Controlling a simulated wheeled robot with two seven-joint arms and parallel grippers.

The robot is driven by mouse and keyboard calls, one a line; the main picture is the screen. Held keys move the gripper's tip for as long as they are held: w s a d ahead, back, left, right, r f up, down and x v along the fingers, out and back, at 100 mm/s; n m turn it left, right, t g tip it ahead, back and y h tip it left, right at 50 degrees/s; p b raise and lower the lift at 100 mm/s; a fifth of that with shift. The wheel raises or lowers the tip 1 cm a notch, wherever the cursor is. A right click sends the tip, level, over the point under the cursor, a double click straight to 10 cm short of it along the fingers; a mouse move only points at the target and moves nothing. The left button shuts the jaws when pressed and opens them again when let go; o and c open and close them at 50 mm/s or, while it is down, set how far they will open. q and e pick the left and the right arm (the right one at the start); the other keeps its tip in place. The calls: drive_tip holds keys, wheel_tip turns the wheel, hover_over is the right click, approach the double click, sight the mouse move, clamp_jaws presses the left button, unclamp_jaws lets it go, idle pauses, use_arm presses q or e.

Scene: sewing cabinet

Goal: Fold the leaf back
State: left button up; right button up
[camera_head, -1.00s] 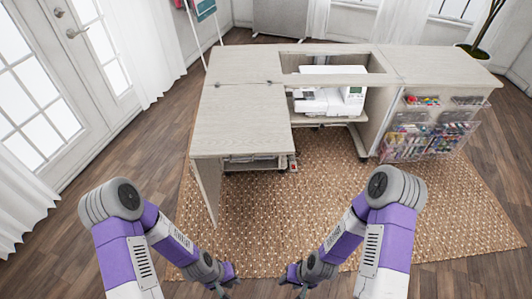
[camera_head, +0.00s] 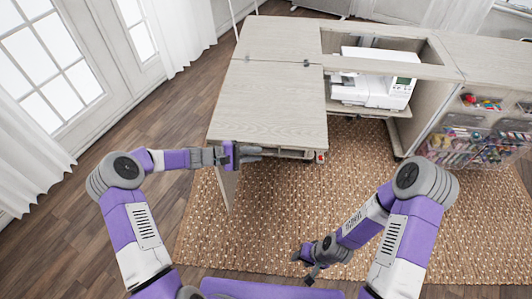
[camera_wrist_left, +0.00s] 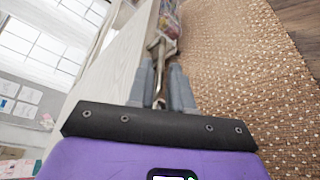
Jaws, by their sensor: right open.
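The pale wood leaf (camera_head: 268,105) lies flat and level at the cabinet's left front, joined to the top behind it by small dark hinges (camera_head: 306,64). My left gripper (camera_head: 258,152) is at the leaf's front edge, near its middle, with its fingers pointing right along the edge. In the left wrist view the left fingers (camera_wrist_left: 163,88) stand apart, and the pale leaf surface (camera_wrist_left: 112,75) runs along their left side. Whether they touch it, I cannot tell. My right gripper (camera_head: 305,268) is open and empty, low over the rug, away from the leaf.
A white sewing machine (camera_head: 375,80) sits in the cabinet's opening. Clear pockets of craft supplies (camera_head: 475,140) hang at the right. A support panel (camera_head: 227,185) stands under the leaf's left side. The woven rug (camera_head: 345,190) in front is clear.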

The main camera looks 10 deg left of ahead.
use_arm(q)
drive_tip(key=shift+b+x, duration=0.5)
drive_tip(key=shift+x, duration=1.9)
drive_tip(key=shift+c, duration=0.3)
clamp_jaws()
